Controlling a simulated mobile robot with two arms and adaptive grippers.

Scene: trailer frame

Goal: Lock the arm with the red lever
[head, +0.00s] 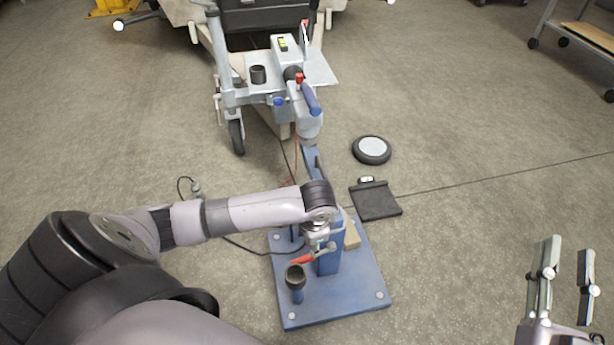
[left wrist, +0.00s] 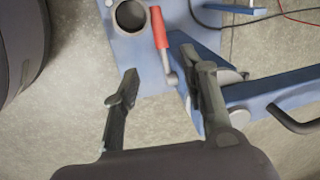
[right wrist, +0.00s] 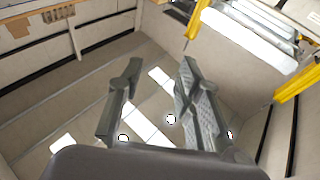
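The red lever (head: 301,260) sits low on the blue stand, beside the post (head: 328,263). In the left wrist view the red lever (left wrist: 159,28) has a red grip and a grey metal end at its pivot. My left gripper (left wrist: 165,72) is open and empty; the lever's lower end appears between its fingertips, with no clear contact. In the head view my left gripper (head: 319,241) is over the post, its fingers partly hidden. The blue arm (left wrist: 270,90) extends right from the pivot. My right gripper (head: 567,257) is open and empty, far right.
The blue base plate (head: 345,308) carries a dark-topped cup (head: 296,279) near the lever. A black mat (head: 376,201) and a round disc (head: 371,149) lie on the floor behind. A grey wheeled frame (head: 230,95) stands at the back. Cables cross the floor; the right side is open.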

